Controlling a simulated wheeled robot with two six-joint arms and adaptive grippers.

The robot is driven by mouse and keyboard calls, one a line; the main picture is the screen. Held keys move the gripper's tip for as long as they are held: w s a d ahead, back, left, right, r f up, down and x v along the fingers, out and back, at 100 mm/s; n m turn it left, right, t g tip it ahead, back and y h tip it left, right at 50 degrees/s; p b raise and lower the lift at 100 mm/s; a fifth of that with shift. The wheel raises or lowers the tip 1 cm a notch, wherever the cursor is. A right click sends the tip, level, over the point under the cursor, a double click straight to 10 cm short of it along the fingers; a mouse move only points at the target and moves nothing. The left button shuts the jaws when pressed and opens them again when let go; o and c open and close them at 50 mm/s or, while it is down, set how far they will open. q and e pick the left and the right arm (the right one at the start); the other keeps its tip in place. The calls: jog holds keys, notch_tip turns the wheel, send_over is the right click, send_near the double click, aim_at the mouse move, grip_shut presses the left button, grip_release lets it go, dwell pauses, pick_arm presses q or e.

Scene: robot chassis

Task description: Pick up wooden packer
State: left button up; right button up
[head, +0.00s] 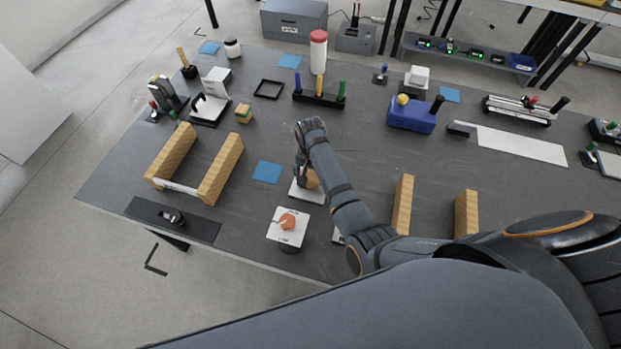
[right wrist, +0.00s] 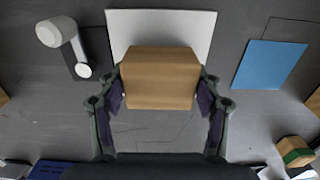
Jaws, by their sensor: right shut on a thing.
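The wooden packer, a tan block, is between the fingers of my right gripper (right wrist: 160,88). In the right wrist view the packer (right wrist: 160,72) fills the middle, with a finger pressed on each side. In the head view only part of the packer (head: 312,181) shows beside my right gripper (head: 304,178), which points down over a white plate (head: 306,194). The plate also shows behind the packer in the right wrist view (right wrist: 192,28). I cannot tell whether the packer touches the plate. My left gripper is not in view.
A blue square (head: 267,171) lies to the left. Tall wooden bars (head: 220,168) stand farther left, and more bars (head: 402,205) stand to the right.

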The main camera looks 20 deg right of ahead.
jog(key=s+d+r, duration=0.2)
jog(key=s+r, duration=0.3)
jog(key=s, duration=0.1)
jog(key=s+d+r+p, duration=0.1)
jog(key=s+d+r, duration=0.2)
jog(key=s+r, duration=0.3)
jog(key=shift+s+d+r, duration=0.3)
jog(key=shift+s, duration=0.2)
